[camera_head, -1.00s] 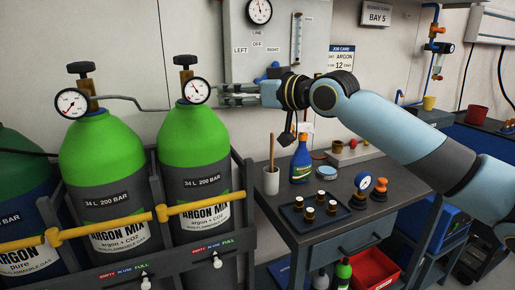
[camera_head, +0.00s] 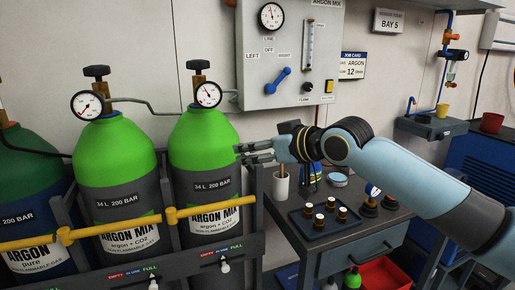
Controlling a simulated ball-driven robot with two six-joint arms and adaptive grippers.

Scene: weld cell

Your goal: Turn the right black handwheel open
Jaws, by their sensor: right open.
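The right black handwheel (camera_head: 195,65) sits on the brass valve on top of the right green cylinder (camera_head: 204,141). A round gauge (camera_head: 208,94) is fitted beside that valve. Another black handwheel (camera_head: 96,71) tops the green cylinder (camera_head: 114,155) to its left. My right gripper (camera_head: 240,154) is open and empty, its fingers pointing left at the right edge of the right cylinder's shoulder, well below and right of the handwheel. I cannot tell whether the fingers touch the cylinder. My left gripper is not in view.
A grey panel (camera_head: 258,90) with a blue lever (camera_head: 278,81) hangs on the wall behind. A yellow bar (camera_head: 120,228) crosses the cylinders. A workbench at right holds a tray (camera_head: 296,215) of small parts and a white cup (camera_head: 281,192). Wall space above the handwheels is clear.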

